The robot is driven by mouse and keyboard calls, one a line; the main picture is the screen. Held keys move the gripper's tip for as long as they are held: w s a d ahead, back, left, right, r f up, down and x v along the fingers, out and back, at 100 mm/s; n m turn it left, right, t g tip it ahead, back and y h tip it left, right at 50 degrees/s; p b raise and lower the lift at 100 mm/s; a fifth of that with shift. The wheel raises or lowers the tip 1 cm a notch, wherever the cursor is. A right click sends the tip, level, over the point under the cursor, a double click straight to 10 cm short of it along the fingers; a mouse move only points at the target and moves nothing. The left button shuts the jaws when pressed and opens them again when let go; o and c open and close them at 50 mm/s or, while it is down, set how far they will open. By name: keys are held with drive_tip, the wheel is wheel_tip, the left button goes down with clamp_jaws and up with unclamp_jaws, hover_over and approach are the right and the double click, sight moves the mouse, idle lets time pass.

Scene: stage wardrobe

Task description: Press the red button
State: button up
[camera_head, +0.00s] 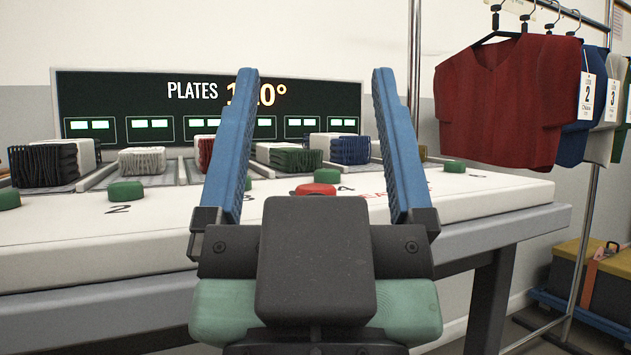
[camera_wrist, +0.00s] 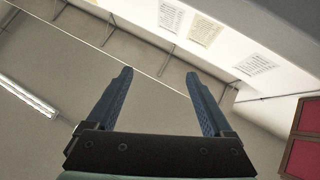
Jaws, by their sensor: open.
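The red button (camera_head: 316,189) is a low round cap on the white panel (camera_head: 480,198), just right of the picture's middle in the head view. Its lower part is hidden behind my gripper's body. My gripper (camera_head: 316,75) is open and empty, with its two blue fingers pointing up on either side of the button in the picture. It appears nearer to the camera than the button, and I see no contact. In the wrist view my gripper (camera_wrist: 159,75) is also open, with nothing between the fingers; the button is not in that view.
Green buttons (camera_head: 126,191) sit along the panel, one (camera_head: 327,176) close behind the red one. Folded cloth stacks (camera_head: 142,160) stand behind them under a dark display (camera_head: 130,95). A red shirt (camera_head: 500,100) hangs on a rail at right. The wrist view shows ceiling and wall papers (camera_wrist: 206,28).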

clamp_jaws()
idle(1.4)
